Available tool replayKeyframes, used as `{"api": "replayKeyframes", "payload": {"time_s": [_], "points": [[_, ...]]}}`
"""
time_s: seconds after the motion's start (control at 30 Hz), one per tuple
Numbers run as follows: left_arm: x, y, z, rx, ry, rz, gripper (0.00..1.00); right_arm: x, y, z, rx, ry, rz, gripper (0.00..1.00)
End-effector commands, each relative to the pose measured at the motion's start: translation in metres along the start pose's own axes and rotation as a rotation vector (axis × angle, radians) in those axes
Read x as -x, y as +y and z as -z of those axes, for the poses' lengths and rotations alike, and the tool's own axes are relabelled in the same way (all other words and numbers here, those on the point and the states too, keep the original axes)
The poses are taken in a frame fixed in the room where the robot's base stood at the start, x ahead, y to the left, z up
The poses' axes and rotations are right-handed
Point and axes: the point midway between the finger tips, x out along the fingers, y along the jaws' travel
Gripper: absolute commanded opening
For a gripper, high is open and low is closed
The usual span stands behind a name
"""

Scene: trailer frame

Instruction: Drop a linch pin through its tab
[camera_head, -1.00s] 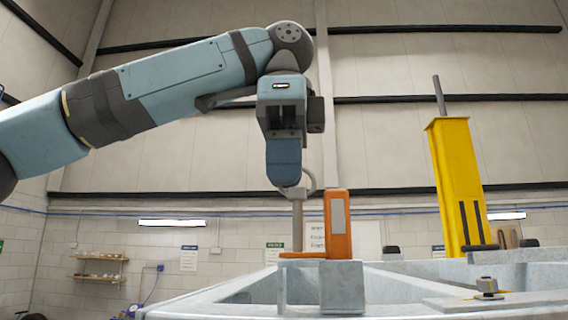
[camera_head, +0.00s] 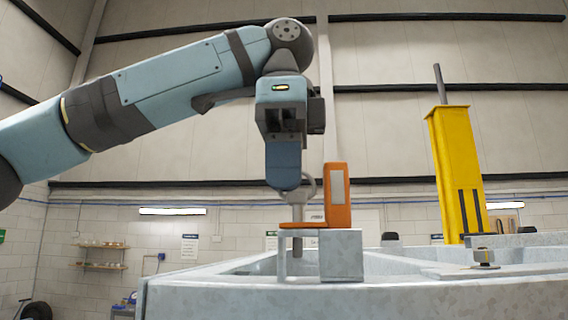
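My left gripper (camera_head: 283,180) points straight down, its fingers shut on the ring end of a grey linch pin (camera_head: 298,212). The pin is upright. An orange tab (camera_head: 337,198) stands beside it, with a flat orange plate (camera_head: 310,225) at its foot, on a grey block (camera_head: 342,256). The pin's shaft meets the plate, and only a short length shows above it. A short grey piece shows under the plate, which looks like the pin's lower end; the hole itself is hidden. My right gripper is out of view.
The grey trailer frame (camera_head: 230,300) fills the lower right. A yellow post with a grey rod (camera_head: 455,170) rises at right. A small bolt-like fitting (camera_head: 485,257) sits on the frame. Shelves (camera_head: 102,255) stand far behind at left.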

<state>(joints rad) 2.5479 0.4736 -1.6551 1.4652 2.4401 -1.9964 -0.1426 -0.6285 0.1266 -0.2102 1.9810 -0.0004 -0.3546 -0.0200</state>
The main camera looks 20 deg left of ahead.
Motion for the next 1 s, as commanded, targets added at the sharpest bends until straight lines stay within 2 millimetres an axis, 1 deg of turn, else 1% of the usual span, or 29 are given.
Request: {"api": "replayKeyframes", "payload": {"time_s": [0.53, 0.6, 0.67, 0.7, 1.0], "points": [[-0.02, 0.0, 0.0, 0.0, 0.0, 0.0, 0.0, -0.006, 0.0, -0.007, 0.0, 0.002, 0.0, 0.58], [-0.019, 0.0, 0.0, 0.0, 0.0, 0.001, 0.18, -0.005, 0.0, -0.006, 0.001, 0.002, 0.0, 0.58], [-0.019, 0.0, 0.0, 0.0, 0.0, 0.001, 0.32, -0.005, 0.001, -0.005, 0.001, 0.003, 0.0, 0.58], [-0.019, 0.0, 0.0, 0.0, 0.0, 0.001, 0.34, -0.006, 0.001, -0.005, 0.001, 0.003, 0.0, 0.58], [-0.019, 0.0, 0.0, 0.0, 0.0, 0.0, 0.34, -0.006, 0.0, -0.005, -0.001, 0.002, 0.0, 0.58]]}}
